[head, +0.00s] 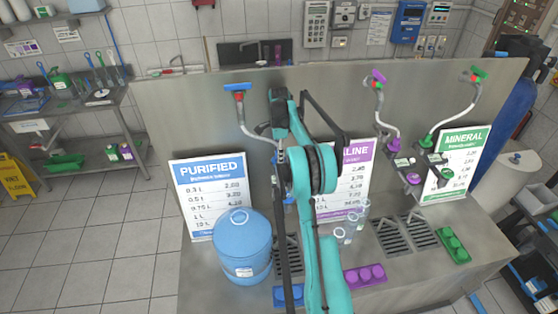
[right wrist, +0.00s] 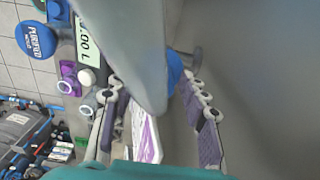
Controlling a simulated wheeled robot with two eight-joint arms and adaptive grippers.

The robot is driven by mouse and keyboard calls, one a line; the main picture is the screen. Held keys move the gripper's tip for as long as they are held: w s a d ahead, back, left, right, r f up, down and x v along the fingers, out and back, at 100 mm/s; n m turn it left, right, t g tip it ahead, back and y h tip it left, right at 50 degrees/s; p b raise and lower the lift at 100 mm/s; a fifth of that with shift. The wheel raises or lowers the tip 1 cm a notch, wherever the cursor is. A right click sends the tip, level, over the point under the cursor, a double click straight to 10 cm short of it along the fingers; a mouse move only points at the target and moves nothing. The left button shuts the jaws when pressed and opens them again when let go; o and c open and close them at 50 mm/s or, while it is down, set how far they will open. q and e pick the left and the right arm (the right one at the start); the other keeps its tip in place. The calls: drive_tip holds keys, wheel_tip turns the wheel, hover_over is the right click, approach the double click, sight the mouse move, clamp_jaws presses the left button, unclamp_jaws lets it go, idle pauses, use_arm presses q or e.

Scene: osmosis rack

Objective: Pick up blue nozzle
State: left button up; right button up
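The blue-handled hose (head: 238,88) rises from the back panel left of centre in the head view. Its grey tube bends down toward my right arm, and its lower end is hidden there. In the right wrist view, a blue part (right wrist: 176,68), seemingly the nozzle, shows behind a blurred grey shape, near the right finger. My right gripper (right wrist: 158,108) has its two purple-padded fingers spread apart, with nothing clearly gripped. Whether a finger touches the blue part I cannot tell. In the head view my own arm covers most of this gripper. My left gripper is not in view.
A blue water jug (head: 244,250) stands on the steel counter beside the PURIFIED sign (head: 207,190). Clear glasses (head: 350,225) and a purple holder (head: 366,276) are right of my arm. Purple and green hoses hang farther right, by the MINERAL sign (head: 462,165).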

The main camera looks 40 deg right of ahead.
clamp_jaws()
drive_tip(key=shift+r, duration=0.1)
drive_tip(key=shift+r, duration=0.6)
wheel_tip(320, 180, up, 3)
drive_tip(key=shift+f+b, duration=0.1)
drive_tip(key=shift+b, duration=0.4)
drive_tip(key=s+d+r+p, duration=0.2)
drive_tip(key=s+d+r, duration=0.5)
drive_tip(key=s+r, duration=0.2)
wheel_tip(320, 180, up, 2)
drive_tip(key=shift+d+r, duration=0.15)
drive_tip(key=shift+r, duration=0.05)
